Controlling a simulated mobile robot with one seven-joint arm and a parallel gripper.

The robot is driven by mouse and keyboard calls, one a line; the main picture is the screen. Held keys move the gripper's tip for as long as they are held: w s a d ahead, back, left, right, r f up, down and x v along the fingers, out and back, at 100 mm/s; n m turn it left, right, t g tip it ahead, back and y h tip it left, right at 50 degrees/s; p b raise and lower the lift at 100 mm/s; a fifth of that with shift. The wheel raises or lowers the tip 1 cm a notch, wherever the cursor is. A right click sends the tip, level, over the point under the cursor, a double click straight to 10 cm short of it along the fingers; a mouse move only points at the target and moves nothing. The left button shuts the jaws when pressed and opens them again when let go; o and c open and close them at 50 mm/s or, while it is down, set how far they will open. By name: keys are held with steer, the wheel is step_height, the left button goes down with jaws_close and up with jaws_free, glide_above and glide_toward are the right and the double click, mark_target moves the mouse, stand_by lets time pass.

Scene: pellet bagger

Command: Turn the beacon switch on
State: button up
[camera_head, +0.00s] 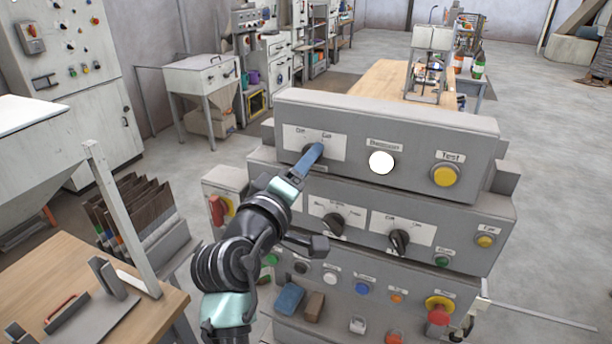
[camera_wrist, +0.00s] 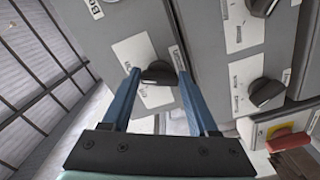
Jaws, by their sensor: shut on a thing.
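The beacon switch is a black rotary knob (camera_wrist: 158,73) on a white plate (camera_head: 330,137) with two position marks, at the left of the top panel of the grey console. My gripper (camera_head: 317,149) reaches it from the lower left, and its blue fingers hide most of the knob in the head view. In the wrist view the two blue fingers stand on either side of the knob, shut on it. The knob's exact pointing is hard to read. A round white lamp (camera_head: 381,162) under a small label sits right of the switch; I cannot tell if it is lit.
A yellow Test button (camera_head: 445,175) is at the panel's right. Below are two more black knobs (camera_head: 333,222) (camera_head: 399,241), several small buttons and a red emergency button (camera_head: 438,311). A red-handled switch (camera_head: 217,209) is at the console's left side. A wooden table (camera_head: 70,290) stands at the lower left.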

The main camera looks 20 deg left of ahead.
steer(key=shift+m+b, duration=0.3)
steer(key=shift+m, duration=0.1)
steer(key=o, duration=1.4)
steer(key=s+b, duration=0.1)
steer(key=s, duration=0.3)
steer(key=s+b, duration=0.1)
steer(key=s, duration=0.3)
steer(key=s+b, duration=0.1)
steer(key=s, duration=0.4)
steer(key=shift+a, duration=0.25)
